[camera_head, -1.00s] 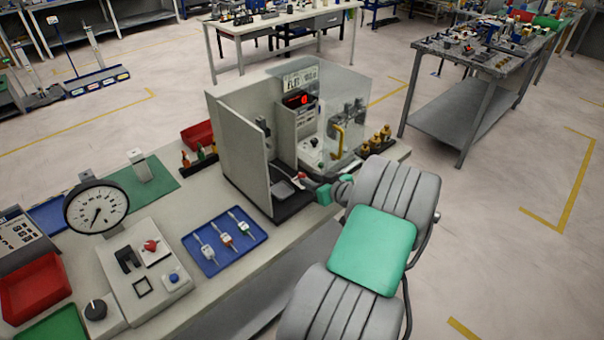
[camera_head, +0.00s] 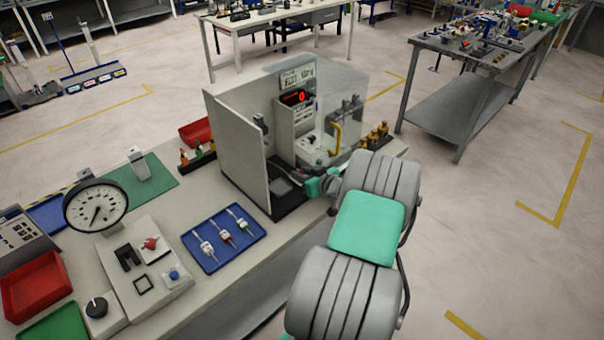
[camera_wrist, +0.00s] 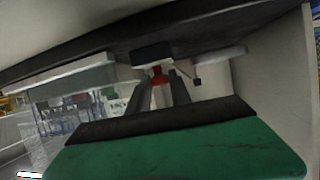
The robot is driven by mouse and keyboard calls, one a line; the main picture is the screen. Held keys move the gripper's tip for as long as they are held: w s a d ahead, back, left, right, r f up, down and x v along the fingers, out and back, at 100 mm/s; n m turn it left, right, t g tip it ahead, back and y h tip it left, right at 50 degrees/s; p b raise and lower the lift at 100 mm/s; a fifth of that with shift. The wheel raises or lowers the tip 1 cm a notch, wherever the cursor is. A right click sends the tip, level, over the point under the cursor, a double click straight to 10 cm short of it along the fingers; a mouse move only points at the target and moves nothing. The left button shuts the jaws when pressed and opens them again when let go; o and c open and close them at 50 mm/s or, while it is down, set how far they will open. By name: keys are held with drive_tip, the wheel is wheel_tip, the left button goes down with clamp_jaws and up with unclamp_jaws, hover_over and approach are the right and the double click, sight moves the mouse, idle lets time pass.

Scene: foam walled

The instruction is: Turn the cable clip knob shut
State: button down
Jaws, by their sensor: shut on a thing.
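In the wrist view a small red knob (camera_wrist: 160,75) sits under a black block (camera_wrist: 152,54), between the two grey fingers of my gripper (camera_wrist: 161,89). The fingers are shut on the red knob. In the head view my wrist reaches into the open front of a grey-walled enclosure (camera_head: 240,155) on the bench. There the fingers and the knob are too small and too covered by my wrist to make out. How far the knob is turned cannot be told.
The enclosure has a clear panel (camera_head: 350,115) on its right and a red-lit display (camera_head: 297,97) inside. A blue tray (camera_head: 224,240) with cable pieces, a dial gauge (camera_head: 95,206) and a red bin (camera_head: 35,283) stand to the left on the bench.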

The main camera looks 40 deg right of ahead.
drive_tip(key=shift+a+m+h, duration=0.1)
drive_tip(key=shift+m+h, duration=0.2)
drive_tip(key=m+h, duration=0.1)
drive_tip(key=h, duration=0.1)
drive_tip(key=m+g+h+p, duration=0.1)
drive_tip(key=m, duration=0.1)
drive_tip(key=shift+w+a+r+h, duration=0.15)
drive_tip(key=shift+w+a+h, duration=0.05)
drive_tip(key=shift+a+h, duration=0.2)
drive_tip(key=shift+w+m+g+h, duration=0.1)
drive_tip(key=shift+m+g+h, duration=0.4)
drive_tip(key=shift+m+h, duration=0.45)
drive_tip(key=shift+f+m+g+h+b, duration=0.3)
drive_tip(key=shift+m+g+h+b, duration=0.7)
drive_tip(key=shift+m, duration=0.25)
drive_tip(key=shift+r+m+g+h+b, duration=0.1)
drive_tip(key=shift+m+g+h+b, duration=0.2)
drive_tip(key=shift+m+h+b, duration=0.25)
drive_tip(key=c, duration=1.5)
unclamp_jaws()
drive_tip(key=shift+o, duration=0.2)
